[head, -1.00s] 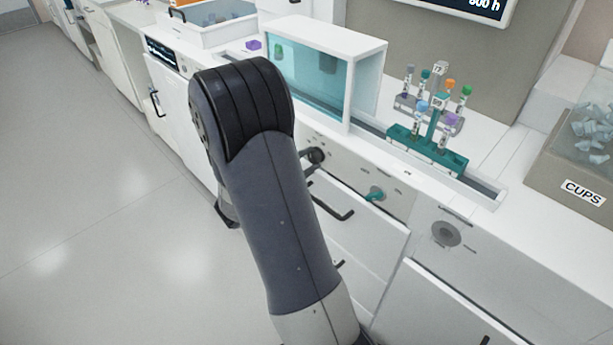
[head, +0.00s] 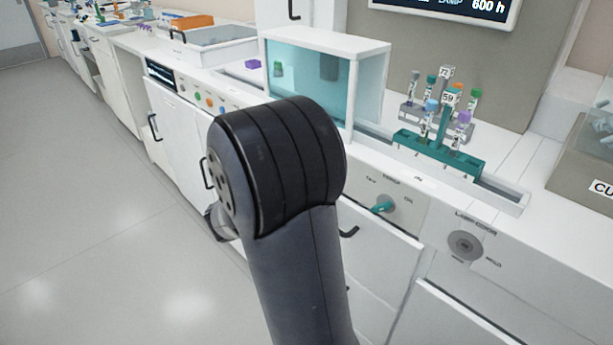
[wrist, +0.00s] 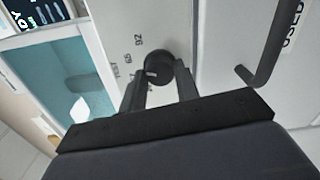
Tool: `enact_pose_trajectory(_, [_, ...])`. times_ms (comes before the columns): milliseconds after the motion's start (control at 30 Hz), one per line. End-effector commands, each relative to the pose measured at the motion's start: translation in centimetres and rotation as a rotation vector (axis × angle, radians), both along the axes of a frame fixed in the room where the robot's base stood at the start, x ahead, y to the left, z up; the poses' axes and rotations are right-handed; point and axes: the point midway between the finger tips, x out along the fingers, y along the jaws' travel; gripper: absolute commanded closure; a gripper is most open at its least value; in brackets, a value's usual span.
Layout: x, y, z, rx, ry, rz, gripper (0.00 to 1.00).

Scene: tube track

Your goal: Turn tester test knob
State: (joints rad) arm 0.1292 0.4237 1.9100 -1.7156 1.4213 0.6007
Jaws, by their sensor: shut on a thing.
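The black round knob (wrist: 157,66) sits on a pale panel with small printed marks beside it in the wrist view. My gripper (wrist: 161,76) has one finger on each side of the knob and is shut on it. A light pointer line shows on the knob's face. In the head view my arm hides the knob and my gripper. The white case with teal glass (head: 312,75) stands on the counter above; its glass also shows in the wrist view (wrist: 62,75).
A teal-handled knob (head: 383,206) and a grey round knob (head: 464,245) sit on the front panels to the right. A drawer handle (wrist: 268,50) is close right of my gripper.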

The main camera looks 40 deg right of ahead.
Motion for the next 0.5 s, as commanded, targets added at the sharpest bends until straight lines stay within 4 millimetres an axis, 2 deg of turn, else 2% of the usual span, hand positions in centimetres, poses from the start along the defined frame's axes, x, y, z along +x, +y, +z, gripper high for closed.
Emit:
enact_pose_trajectory(267, [-0.07, -0.02, -0.06, 0.001, 0.002, -0.002, 0.93])
enact_pose_trajectory(300, [-0.07, -0.02, -0.06, 0.001, 0.002, -0.002, 0.69])
enact_pose_trajectory(500, [-0.04, -0.01, -0.04, 0.001, 0.002, -0.001, 0.52])
